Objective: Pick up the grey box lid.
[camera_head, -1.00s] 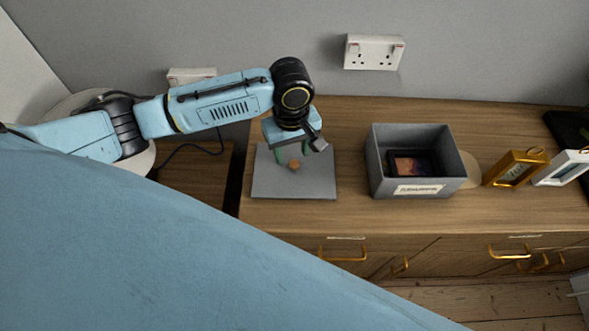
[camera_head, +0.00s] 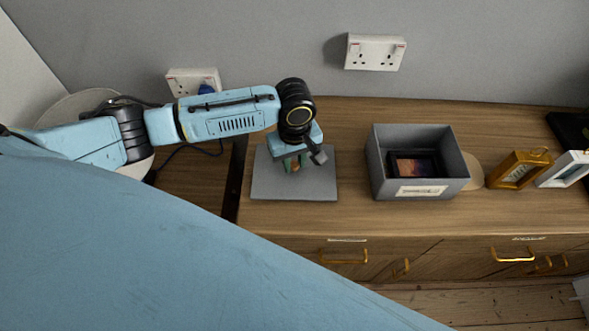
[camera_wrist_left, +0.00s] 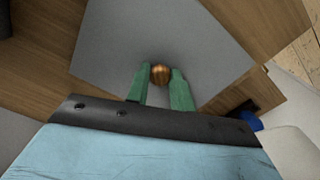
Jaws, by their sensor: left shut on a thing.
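The grey box lid (camera_head: 265,184) lies flat on the left part of the wooden cabinet top in the head view. It also shows in the left wrist view (camera_wrist_left: 110,50). A round copper-coloured knob (camera_wrist_left: 160,73) stands at its middle. My left gripper (camera_head: 294,166) is over the lid; in the left wrist view its green fingers (camera_wrist_left: 160,80) are on either side of the knob, shut on it. In the head view the knob is hidden by the fingers. The open grey box (camera_head: 385,187) stands to the right of the lid. My right gripper is not in view.
A dark-framed picture (camera_head: 414,165) lies inside the box. A gold frame (camera_head: 517,170) and a white frame (camera_head: 565,170) stand farther right. Wall sockets (camera_head: 375,52) are behind. The cabinet top in front of the box is clear.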

